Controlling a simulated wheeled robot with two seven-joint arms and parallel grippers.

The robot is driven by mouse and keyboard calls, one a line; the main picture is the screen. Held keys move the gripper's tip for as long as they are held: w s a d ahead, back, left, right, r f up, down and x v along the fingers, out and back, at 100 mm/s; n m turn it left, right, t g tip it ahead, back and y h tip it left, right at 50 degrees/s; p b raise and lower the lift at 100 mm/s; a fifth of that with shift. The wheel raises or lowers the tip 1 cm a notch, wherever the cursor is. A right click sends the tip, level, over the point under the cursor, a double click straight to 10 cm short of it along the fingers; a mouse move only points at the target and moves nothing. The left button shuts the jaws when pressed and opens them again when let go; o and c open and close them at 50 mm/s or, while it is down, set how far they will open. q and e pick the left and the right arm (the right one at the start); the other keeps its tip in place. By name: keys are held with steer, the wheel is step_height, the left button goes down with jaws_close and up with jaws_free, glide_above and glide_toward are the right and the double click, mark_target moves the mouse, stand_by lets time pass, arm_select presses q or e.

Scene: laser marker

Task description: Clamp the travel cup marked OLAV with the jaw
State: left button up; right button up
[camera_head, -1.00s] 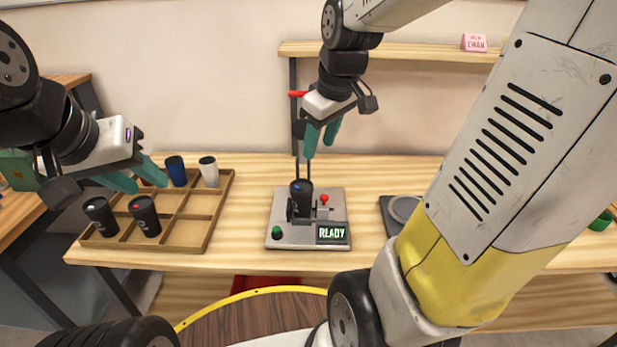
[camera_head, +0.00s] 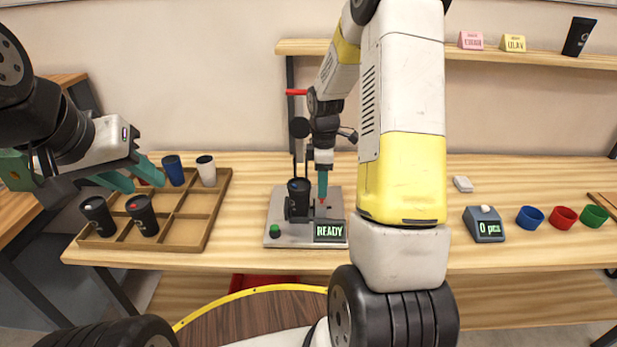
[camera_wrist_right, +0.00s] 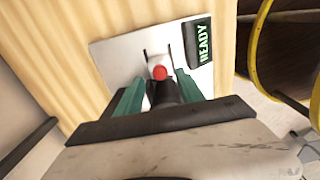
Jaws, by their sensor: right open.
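A black travel cup (camera_head: 298,192) stands upright in the marking machine (camera_head: 280,229), beside its jaw; I cannot read a name on it. A red-tipped lever (camera_head: 321,201) stands to the right of the cup. My right gripper (camera_head: 322,185) points down just above the red tip. In the right wrist view the red knob (camera_wrist_right: 160,72) lies between the green fingers of my right gripper (camera_wrist_right: 158,90), which are apart. My left gripper (camera_head: 135,175) hangs over the wooden tray at the left, its green fingers apart with nothing seen between them.
The divided tray (camera_head: 196,233) holds several cups. The machine's display (camera_head: 329,231) reads READY. A counter (camera_head: 486,226) and blue, red and green rings (camera_head: 563,217) stand at the right.

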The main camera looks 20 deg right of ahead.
mark_target(320, 205)
steer(key=shift+f, duration=1.5)
jaws_close()
